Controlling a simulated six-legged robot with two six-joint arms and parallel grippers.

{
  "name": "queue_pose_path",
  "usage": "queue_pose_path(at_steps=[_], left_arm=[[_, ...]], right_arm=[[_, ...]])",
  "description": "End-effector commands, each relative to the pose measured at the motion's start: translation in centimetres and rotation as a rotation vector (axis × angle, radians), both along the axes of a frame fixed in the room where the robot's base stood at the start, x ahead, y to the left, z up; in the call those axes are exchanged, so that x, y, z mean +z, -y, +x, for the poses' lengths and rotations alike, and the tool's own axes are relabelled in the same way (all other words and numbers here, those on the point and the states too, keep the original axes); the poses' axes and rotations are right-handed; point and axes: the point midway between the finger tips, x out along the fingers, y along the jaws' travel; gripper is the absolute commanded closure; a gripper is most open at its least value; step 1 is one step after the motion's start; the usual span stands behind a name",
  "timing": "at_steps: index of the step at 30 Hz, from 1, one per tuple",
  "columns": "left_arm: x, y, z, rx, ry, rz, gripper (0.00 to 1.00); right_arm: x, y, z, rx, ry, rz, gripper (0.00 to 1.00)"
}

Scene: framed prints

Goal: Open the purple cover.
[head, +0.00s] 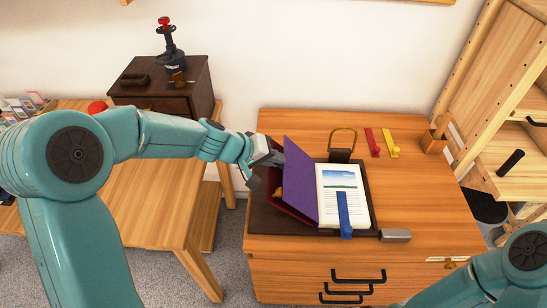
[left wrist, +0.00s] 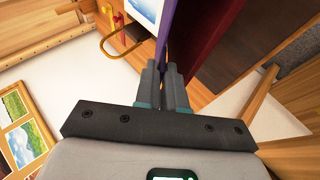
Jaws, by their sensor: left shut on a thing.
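The purple cover (head: 300,180) stands raised and tilted at the left of a white page (head: 328,212) with a landscape print. A dark red panel (head: 292,212) shows behind and below it; in the left wrist view it is to the right of the purple edge (left wrist: 165,20). My left gripper (head: 277,158) is shut on the cover's upper left edge. Its two fingers (left wrist: 167,72) also show in the left wrist view. A blue strip (head: 344,210) lies over the page. My right arm shows at the lower right, its gripper out of view.
A dark board (head: 264,221) lies under the book on the wooden cabinet (head: 410,190). A grey block (head: 395,235) sits at the front right. A brass loop on a dark base (head: 340,154), red (head: 372,142) and yellow (head: 390,143) strips lie behind. The cabinet's right side is mostly clear.

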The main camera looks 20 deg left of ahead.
Motion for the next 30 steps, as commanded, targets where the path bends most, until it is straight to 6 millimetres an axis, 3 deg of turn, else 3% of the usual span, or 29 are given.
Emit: queue_pose_path(at_steps=[30], left_arm=[[0.36,0.13,0.03,0.0,-0.003,0.007,1.0]], right_arm=[[0.63,0.0,-0.01,0.0,0.0,0.0,0.57]])
